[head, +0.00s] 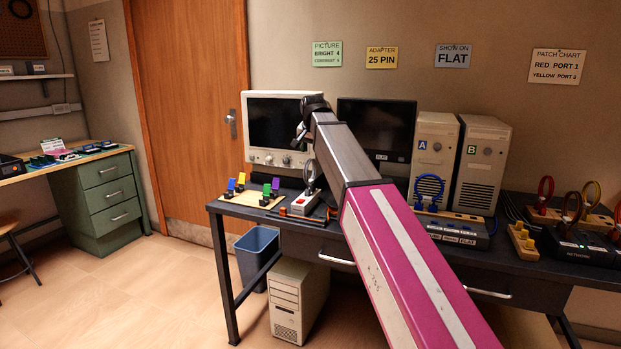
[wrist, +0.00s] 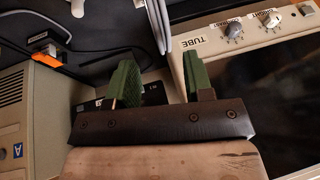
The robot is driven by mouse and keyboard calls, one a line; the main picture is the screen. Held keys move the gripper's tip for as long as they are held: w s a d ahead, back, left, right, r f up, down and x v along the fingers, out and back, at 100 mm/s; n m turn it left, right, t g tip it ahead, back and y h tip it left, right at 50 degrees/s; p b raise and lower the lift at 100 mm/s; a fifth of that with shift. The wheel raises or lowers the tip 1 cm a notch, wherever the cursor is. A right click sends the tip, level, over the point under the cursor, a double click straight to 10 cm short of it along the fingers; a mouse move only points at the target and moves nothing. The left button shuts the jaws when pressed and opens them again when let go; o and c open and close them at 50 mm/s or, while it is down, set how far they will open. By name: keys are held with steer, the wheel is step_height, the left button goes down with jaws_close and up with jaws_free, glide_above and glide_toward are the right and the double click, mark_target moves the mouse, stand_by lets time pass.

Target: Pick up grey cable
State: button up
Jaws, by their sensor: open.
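A grey cable (head: 309,172) stands as an upright loop on the dark desk, just in front of the gap between the two monitors. What appears to be the same pale grey loop shows at the top of the wrist view (wrist: 158,22), beyond my fingertips and apart from them. My gripper (head: 301,132) is above the desk, in front of the tube monitor and higher than the cable. In the wrist view, my gripper's green finger pads (wrist: 156,78) are wide apart with no object held between them.
The tube monitor (head: 283,124) and flat monitor (head: 397,158) stand close to my gripper. A red-switched power strip (head: 306,203) and a wooden block with coloured plugs (head: 250,199) lie at the desk's front left. Tower A (head: 432,150) stands right. Another dark cable lies on the desk (wrist: 110,50).

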mark_target(310, 160)
steer(key=shift+x, duration=3.4)
steer(key=shift+w+a+r, duration=0.1)
steer(key=shift+a, duration=0.1)
jaws_close()
